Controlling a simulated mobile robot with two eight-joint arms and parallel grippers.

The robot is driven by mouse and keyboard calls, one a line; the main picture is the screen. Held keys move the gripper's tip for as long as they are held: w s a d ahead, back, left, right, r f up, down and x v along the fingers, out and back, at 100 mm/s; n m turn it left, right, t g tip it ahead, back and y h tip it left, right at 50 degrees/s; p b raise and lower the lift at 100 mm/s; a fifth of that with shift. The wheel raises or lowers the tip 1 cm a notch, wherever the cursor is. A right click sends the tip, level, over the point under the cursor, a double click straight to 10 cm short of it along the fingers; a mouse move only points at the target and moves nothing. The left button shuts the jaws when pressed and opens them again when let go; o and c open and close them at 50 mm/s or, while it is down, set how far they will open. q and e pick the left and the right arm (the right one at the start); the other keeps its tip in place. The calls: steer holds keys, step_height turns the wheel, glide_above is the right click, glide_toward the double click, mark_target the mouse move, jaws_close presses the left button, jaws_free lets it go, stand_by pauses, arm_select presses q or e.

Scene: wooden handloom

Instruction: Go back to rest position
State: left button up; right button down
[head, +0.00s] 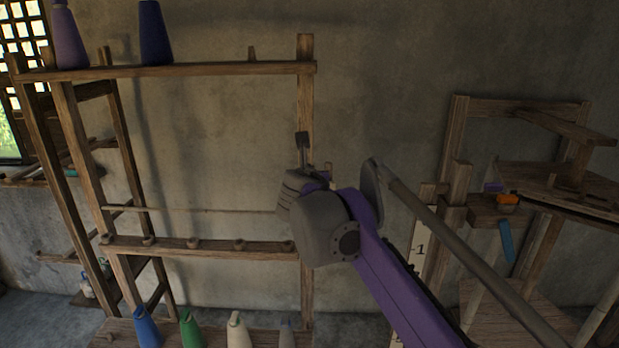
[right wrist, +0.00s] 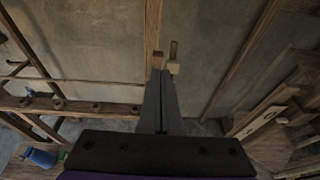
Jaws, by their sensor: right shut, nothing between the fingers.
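My right arm reaches up from the lower right in the head view. Its gripper (head: 302,143) points upward in front of the right post (head: 306,95) of the wooden rack. In the right wrist view the two fingers (right wrist: 161,78) lie together, shut and empty, with a wooden post (right wrist: 153,30) beyond their tips. I cannot tell whether the fingers touch the post. My left gripper is in neither view.
The rack's top bar (head: 200,70) holds a purple cone (head: 68,38) and a dark blue cone (head: 155,35). Blue (head: 146,328), green (head: 190,330) and white (head: 237,332) cones stand below. A wooden loom frame (head: 455,140) is at right, partly behind my arm.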

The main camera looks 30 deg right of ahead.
steer(key=shift+w+f, duration=0.1)
steer(key=shift+w, duration=0.1)
steer(key=shift+s, duration=0.1)
steer(key=s+a+f+m+g+y, duration=0.2)
steer(key=s+a+f+m, duration=0.3)
steer(key=s+f+m, duration=0.4)
steer(key=s+a+f+m+g+y, duration=0.2)
steer(key=s+a+f+m, duration=0.3)
steer(key=s+f+m, duration=0.5)
steer(key=s+a+f+m+g+y, duration=0.3)
steer(key=s+a+f+m, duration=0.3)
steer(key=f, duration=1.2)
steer(key=s+m+y, duration=0.1)
steer(key=s+m, duration=0.3)
steer(key=s, duration=0.1)
steer(key=shift+f, duration=0.35)
